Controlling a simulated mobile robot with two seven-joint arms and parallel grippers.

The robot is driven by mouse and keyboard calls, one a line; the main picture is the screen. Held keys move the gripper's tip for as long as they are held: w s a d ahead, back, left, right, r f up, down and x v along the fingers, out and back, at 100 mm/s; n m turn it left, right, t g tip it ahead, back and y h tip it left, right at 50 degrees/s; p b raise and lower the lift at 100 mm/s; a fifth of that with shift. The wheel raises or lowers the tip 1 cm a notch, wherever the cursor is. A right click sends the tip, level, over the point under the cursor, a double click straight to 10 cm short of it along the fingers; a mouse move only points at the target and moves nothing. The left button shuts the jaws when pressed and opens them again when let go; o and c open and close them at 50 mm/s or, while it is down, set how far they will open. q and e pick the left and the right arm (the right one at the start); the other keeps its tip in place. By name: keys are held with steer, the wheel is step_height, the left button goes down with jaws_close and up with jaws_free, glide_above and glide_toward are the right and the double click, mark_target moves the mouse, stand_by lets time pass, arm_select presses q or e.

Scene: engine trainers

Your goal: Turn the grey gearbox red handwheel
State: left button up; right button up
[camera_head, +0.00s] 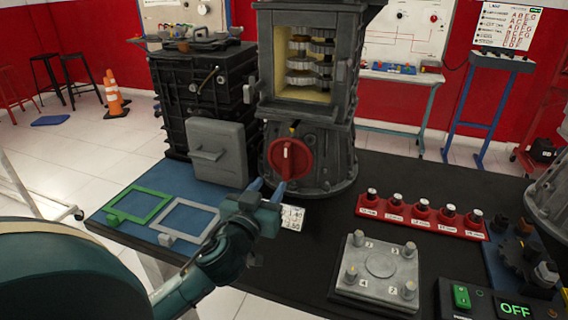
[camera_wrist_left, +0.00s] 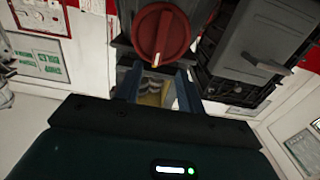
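The red handwheel (camera_head: 289,158) is a round knob with a pale mark, on the lower front of the grey gearbox (camera_head: 327,154). In the head view my left gripper (camera_head: 268,190) is just below and in front of it, fingers pointing toward the gearbox. It is open, with a gap between its two blue fingers and nothing seen held. In the left wrist view the handwheel (camera_wrist_left: 161,33) shows above and beyond the fingertips (camera_wrist_left: 157,72), apart from them. My right gripper is not in view.
A black box with a grey door (camera_head: 217,152) stands left of the gearbox. Green (camera_head: 138,205) and grey (camera_head: 186,220) frames lie on the blue mat. A row of red-based knobs (camera_head: 421,214), a square metal plate (camera_head: 378,266) and a switch box (camera_head: 490,300) occupy the right of the table.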

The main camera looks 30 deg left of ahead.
mark_target(285, 161)
arm_select(q)
steer(key=x, duration=1)
steer(key=shift+w+p, duration=0.15)
steer(key=shift+p, duration=0.25)
jaws_close()
